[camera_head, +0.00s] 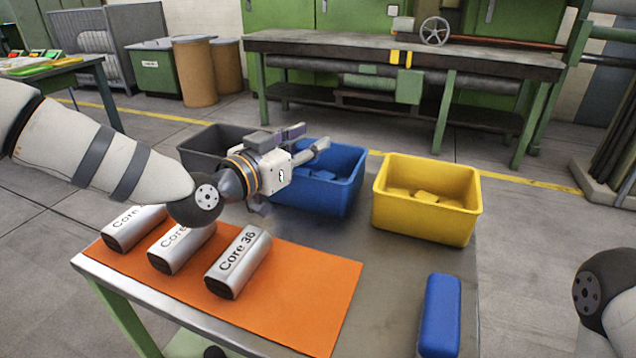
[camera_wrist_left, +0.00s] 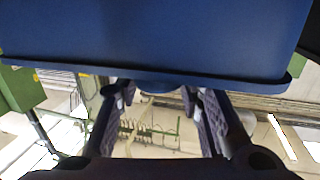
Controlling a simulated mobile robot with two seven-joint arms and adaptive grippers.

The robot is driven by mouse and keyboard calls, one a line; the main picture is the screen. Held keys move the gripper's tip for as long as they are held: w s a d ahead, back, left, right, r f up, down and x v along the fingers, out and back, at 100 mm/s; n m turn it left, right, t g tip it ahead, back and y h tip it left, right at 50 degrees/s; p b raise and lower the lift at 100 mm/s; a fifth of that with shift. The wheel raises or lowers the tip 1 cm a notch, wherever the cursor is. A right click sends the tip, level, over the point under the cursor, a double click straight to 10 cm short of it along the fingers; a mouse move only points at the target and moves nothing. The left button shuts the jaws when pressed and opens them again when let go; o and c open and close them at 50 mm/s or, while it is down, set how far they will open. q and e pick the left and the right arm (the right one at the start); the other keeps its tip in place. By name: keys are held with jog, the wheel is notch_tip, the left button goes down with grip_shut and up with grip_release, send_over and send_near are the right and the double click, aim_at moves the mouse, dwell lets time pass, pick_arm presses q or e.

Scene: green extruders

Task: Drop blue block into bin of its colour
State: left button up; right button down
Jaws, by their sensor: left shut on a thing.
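My left gripper (camera_head: 306,146) reaches in from the left over the blue bin (camera_head: 345,187). It is shut on a small blue piece, which I take to be the blue block (camera_wrist_left: 160,88); only a rounded bit shows between the fingertips in the left wrist view. In the head view the piece is hard to tell from the bin behind it. A large blue surface with a lip, apparently the bin (camera_wrist_left: 150,35), fills the top of the wrist view. My right gripper is out of view; only part of my right arm shows at the right edge.
A yellow bin (camera_head: 426,228) with yellow pieces stands right of the blue one; a dark grey bin (camera_head: 205,143) stands left. Silver cores (camera_head: 238,262) lie on an orange mat (camera_head: 310,290). A long blue bar (camera_head: 440,315) lies at the table's front right.

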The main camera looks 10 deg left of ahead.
pick_arm(q)
jog(key=o, duration=1.2)
jog(key=shift+r, duration=0.15)
notch_tip(320, 180, up, 10)
jog(key=shift+f, duration=0.1)
